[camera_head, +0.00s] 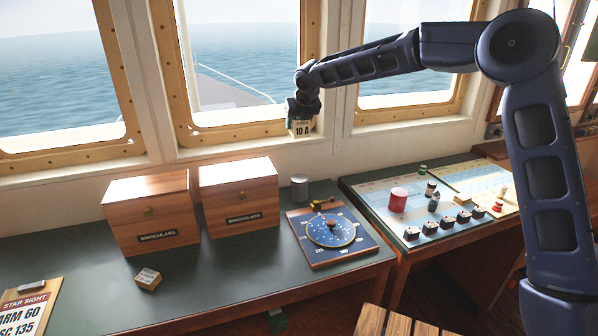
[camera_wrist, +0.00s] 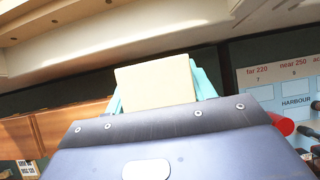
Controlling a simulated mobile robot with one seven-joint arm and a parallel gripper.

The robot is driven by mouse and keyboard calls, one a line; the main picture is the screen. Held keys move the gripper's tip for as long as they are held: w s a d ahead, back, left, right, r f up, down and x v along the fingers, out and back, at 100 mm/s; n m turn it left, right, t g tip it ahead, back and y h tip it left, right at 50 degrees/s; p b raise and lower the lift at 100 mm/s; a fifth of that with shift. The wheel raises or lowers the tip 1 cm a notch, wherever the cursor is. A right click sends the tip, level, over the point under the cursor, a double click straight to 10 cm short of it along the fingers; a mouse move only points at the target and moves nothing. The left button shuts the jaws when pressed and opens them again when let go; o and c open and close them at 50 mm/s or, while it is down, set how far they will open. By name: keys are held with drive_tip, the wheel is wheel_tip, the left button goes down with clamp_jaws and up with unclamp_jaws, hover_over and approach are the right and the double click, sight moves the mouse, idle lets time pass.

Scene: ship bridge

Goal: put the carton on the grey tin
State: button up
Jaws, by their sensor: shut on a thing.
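My gripper (camera_head: 302,108) is shut on a small cream carton (camera_head: 301,128) with a dark label reading 10 A. It holds the carton high in front of the window sill, well above the desk. In the wrist view the carton (camera_wrist: 156,86) shows as a plain cream face between the teal fingers. The grey tin (camera_head: 299,187) stands upright on the green desk, below the carton in the head view, with nothing on top. I cannot make out the tin in the wrist view.
Two wooden binocular boxes (camera_head: 151,211) (camera_head: 239,197) stand left of the tin. A blue round dial board (camera_head: 331,233) lies in front of it to the right. A second small labelled box (camera_head: 148,279) lies on the desk (camera_head: 215,280). A chart table (camera_head: 385,190) with a red cylinder (camera_head: 398,199) is at right.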

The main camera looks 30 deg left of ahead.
wheel_tip(320, 180, down, 17)
drive_tip(key=shift+f, duration=0.2)
idle(0.4)
drive_tip(key=shift+f, duration=0.1)
drive_tip(key=o, duration=1.2)
drive_tip(key=shift+s+d+r, duration=0.1)
drive_tip(key=shift+r, duration=0.2)
drive_tip(key=v, duration=1.1)
drive_tip(key=shift+r, duration=0.2)
drive_tip(key=shift+s+d, duration=0.1)
drive_tip(key=shift+d, duration=0.05)
